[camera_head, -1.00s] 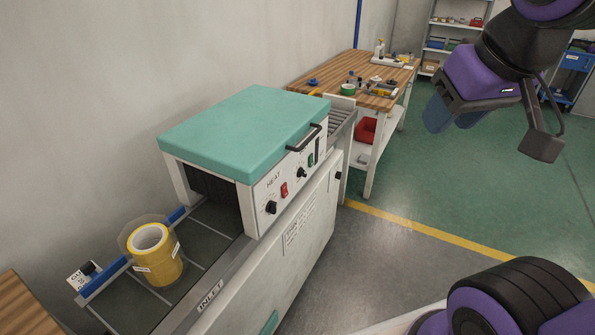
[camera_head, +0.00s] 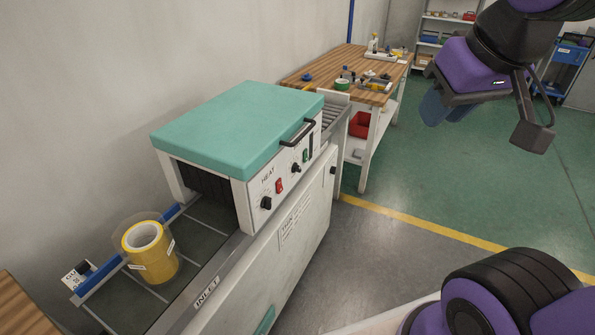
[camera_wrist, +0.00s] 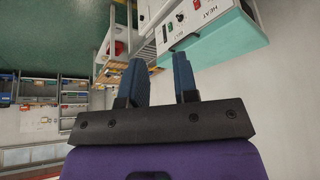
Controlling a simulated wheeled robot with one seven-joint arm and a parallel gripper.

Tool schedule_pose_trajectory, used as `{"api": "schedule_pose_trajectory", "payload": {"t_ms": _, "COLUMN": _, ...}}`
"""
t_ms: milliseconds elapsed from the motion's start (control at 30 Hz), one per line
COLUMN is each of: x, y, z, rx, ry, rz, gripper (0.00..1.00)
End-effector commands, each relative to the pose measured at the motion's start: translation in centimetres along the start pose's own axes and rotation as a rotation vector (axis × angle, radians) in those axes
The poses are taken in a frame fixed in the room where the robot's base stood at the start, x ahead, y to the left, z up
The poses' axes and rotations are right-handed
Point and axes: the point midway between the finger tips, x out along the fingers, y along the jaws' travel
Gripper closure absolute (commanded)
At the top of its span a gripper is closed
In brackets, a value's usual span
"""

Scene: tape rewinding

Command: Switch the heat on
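The heat machine (camera_head: 215,132) has a teal hood and a white front panel. Under the HEAT label is a red rocker switch (camera_head: 279,186), with a black knob (camera_head: 266,203) beside it. The switch's on or off position is too small to tell. The panel shows upside down at the top of the wrist view, with the red switch (camera_wrist: 197,3) at the edge. My gripper (camera_head: 437,108) is raised to the right of the machine, well apart from it. In the wrist view its two blue fingers (camera_wrist: 159,68) stand apart with nothing between them.
A yellow tape roll (camera_head: 149,252) stands on the inlet conveyor at the left. A black handle (camera_head: 297,135) sticks out from the hood above the panel. A wooden workbench (camera_head: 335,68) with small items stands behind. The floor between the machine and my arm is clear.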

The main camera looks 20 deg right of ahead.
Motion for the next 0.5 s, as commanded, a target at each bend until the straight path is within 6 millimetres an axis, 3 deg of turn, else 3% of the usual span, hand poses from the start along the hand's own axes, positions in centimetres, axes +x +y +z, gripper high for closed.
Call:
{"api": "schedule_pose_trajectory", "payload": {"t_ms": 33, "x": 0.1, "y": 0.0, "z": 0.0, "rx": 0.002, "ry": -0.005, "rz": -0.002, "gripper": 0.84}}
{"api": "schedule_pose_trajectory", "payload": {"t_ms": 100, "x": 0.4, "y": -0.2, "z": -0.1, "rx": 0.010, "ry": -0.019, "rz": -0.010, "gripper": 1.00}}
{"api": "schedule_pose_trajectory", "payload": {"t_ms": 500, "x": 5.3, "y": -2.8, "z": -1.7, "rx": 0.160, "ry": -0.260, "rz": -0.159, "gripper": 1.00}}
